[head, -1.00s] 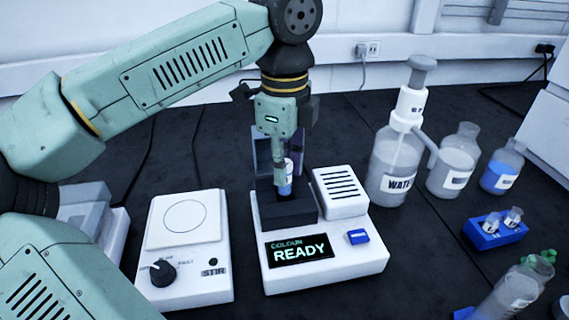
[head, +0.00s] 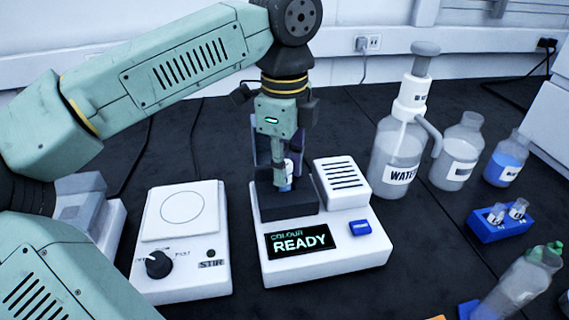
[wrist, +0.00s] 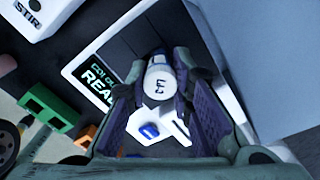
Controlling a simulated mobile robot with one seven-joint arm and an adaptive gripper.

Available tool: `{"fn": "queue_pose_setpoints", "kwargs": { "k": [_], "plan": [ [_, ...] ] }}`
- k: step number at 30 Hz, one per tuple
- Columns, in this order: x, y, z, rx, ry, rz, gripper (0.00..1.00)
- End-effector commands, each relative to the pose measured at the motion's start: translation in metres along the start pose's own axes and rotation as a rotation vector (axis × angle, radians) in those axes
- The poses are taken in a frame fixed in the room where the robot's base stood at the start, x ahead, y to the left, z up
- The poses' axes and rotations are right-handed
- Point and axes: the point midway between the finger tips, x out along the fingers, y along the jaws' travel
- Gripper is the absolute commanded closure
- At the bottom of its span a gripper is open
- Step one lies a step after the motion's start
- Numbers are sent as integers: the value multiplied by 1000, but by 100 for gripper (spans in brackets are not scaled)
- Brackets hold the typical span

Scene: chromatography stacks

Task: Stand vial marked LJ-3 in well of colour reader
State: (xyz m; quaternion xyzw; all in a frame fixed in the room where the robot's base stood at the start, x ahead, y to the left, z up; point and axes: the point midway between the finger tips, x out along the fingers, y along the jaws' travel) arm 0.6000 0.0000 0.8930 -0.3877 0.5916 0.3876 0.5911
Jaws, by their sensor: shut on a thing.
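My gripper (head: 281,182) is shut on a vial (head: 289,177) with a white cap, held close above or partly in the dark block (head: 290,207) of the colour reader (head: 368,262). The fingers and block hide its lower part, so I cannot tell how deep it sits. In the wrist view the vial's white cap (wrist: 158,84) lies between the fingers (wrist: 166,100). Dark handwriting on the cap is too unclear to read fully. The reader's screen (head: 299,241) shows COLOUR READY. The well's opening is hidden.
A white stirrer (head: 184,275) stands left of the reader. A water bottle (head: 397,155) and other bottles stand at the right. A blue rack (head: 500,228) holds small vials. A raised grille box (head: 342,178) on the reader is close to my gripper.

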Motion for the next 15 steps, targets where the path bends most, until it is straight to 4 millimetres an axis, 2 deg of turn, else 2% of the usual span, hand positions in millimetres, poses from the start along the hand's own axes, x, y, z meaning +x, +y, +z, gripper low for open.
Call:
{"fn": "queue_pose_setpoints", "kwargs": {
  "k": [15],
  "plan": [
    [13, 0, 0, 0, -1, 0, 100]
  ]
}}
